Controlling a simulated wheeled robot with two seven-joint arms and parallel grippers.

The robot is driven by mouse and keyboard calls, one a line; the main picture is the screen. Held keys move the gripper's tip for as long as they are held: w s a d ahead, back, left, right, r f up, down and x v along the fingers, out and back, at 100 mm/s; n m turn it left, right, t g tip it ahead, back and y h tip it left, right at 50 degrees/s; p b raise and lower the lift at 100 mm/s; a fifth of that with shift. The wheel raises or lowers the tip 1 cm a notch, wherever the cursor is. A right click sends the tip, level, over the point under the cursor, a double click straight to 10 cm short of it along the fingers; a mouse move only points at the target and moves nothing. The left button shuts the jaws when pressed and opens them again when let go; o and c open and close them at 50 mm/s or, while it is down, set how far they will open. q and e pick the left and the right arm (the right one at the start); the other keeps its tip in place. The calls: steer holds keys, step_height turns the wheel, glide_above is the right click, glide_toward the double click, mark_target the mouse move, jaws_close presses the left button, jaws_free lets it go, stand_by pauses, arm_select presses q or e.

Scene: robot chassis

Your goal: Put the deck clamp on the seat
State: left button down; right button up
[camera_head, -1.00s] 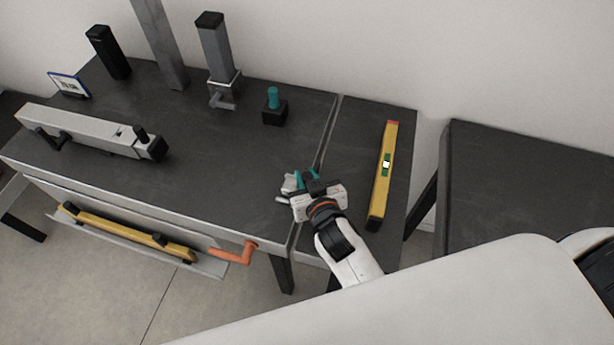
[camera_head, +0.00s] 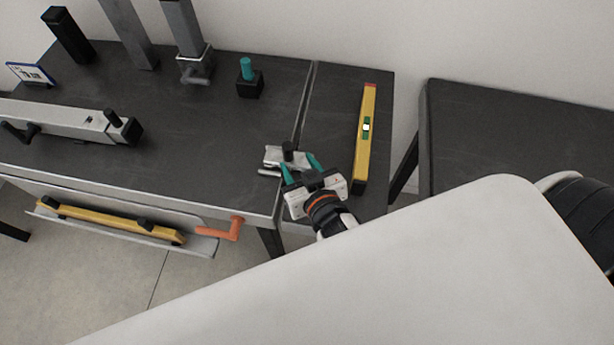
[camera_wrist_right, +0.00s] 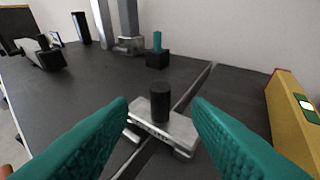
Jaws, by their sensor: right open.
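The deck clamp is most likely the small silver metal piece with a black knob (camera_head: 272,156); it also shows in the right wrist view (camera_wrist_right: 150,130). It sits knob up at the seam between the two dark tabletops, near the front edge. My right gripper (camera_head: 301,167) is open just in front of it. In the wrist view its teal fingers flank the knob, with gaps on both sides. No part is plainly recognisable as the seat; the surface under the clamp is hidden. My left gripper is not in view.
A yellow level (camera_head: 365,135) lies right of the gripper. A black block with a teal peg (camera_head: 249,85) stands behind, near grey posts (camera_head: 183,30). A long grey bar (camera_head: 65,122) lies at left. An orange handle (camera_head: 235,229) sticks out in front. The middle tabletop is clear.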

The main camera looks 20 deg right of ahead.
steer(key=shift+v, duration=2.2)
